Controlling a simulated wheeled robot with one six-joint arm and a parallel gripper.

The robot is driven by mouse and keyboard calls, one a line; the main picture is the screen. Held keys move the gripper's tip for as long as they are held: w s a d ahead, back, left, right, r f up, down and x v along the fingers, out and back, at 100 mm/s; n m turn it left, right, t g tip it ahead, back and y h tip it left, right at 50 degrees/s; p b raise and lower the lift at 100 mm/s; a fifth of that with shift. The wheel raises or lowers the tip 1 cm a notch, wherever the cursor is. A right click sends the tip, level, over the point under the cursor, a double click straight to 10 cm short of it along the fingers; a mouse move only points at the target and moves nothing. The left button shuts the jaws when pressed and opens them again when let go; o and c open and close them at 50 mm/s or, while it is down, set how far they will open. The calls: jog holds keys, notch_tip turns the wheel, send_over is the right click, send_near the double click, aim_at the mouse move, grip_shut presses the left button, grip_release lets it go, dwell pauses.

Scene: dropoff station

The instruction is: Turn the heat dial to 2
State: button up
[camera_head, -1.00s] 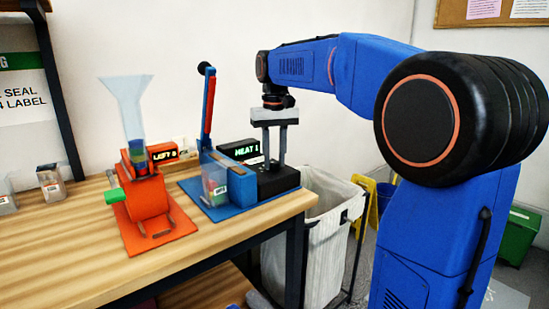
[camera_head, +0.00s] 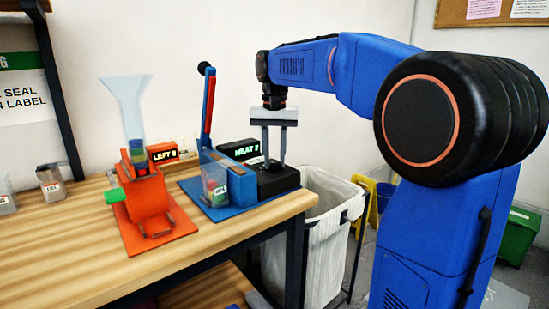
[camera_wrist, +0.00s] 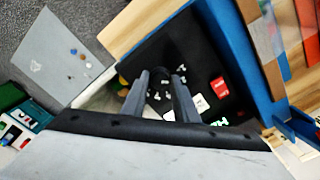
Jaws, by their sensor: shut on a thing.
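The heat sealer is a blue machine (camera_head: 243,188) with a black dial box (camera_head: 280,182) at its right end. The small black heat dial (camera_wrist: 163,73) shows in the wrist view between my fingertips, with white marks around it. My gripper (camera_head: 274,163) points straight down and is shut on the dial. The fingers hide most of the dial in the head view. The green-lit heat display (camera_head: 240,149) reads HEAT, followed by a digit too blurred to read surely.
An orange machine (camera_head: 148,208) with a clear funnel stands left on the wooden table (camera_head: 80,250). A red-handled lever (camera_head: 209,105) rises left of my gripper. A lined bin (camera_head: 325,230) stands beyond the table's right edge.

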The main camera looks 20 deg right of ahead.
aim_at(275, 162)
jog(key=shift+m, duration=0.5)
jog(key=o, duration=1.1)
jog(key=shift+c, duration=0.2)
jog(key=shift+r, duration=0.1)
notch_tip(275, 162, up, 17)
jog(key=shift+s, duration=0.1)
